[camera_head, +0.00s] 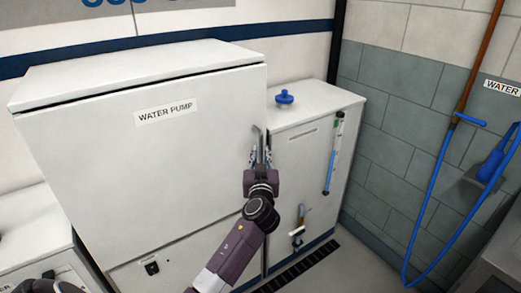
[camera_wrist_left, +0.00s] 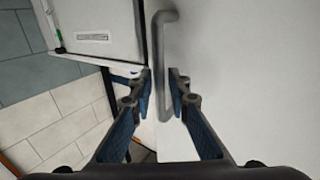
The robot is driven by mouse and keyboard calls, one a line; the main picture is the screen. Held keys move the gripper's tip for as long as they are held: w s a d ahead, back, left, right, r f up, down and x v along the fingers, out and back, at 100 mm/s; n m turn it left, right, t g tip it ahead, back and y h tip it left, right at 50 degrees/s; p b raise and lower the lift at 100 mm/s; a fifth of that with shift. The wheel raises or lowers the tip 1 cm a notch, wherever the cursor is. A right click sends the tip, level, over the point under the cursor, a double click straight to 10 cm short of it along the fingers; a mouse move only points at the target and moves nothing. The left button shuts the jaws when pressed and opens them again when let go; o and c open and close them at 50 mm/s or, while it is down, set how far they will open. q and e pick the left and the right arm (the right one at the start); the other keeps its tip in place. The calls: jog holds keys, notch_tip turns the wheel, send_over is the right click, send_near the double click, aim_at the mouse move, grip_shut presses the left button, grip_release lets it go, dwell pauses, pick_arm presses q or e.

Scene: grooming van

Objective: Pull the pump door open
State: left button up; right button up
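The pump door (camera_head: 150,175) is the large white front panel labelled "WATER PUMP" in the head view, and it looks closed. Its grey bar handle (camera_head: 257,135) stands near the right edge. My left gripper (camera_head: 260,153) is at the lower part of this handle. In the left wrist view, the handle (camera_wrist_left: 161,60) runs down between the two fingertips of the left gripper (camera_wrist_left: 161,88). The fingers are apart, with gaps visible on both sides of the bar. My right gripper does not show.
A lower white cabinet (camera_head: 310,200) stands right of the pump door, with a blue knob (camera_head: 284,97) on top and a tube fixed to its front. A blue hose (camera_head: 425,210) hangs on the grey tiled wall. A dark floor grate (camera_head: 305,265) lies in front.

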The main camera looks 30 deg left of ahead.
pick_arm(q)
jog(key=shift+x, duration=0.8)
jog(key=shift+c, duration=0.3)
grip_shut()
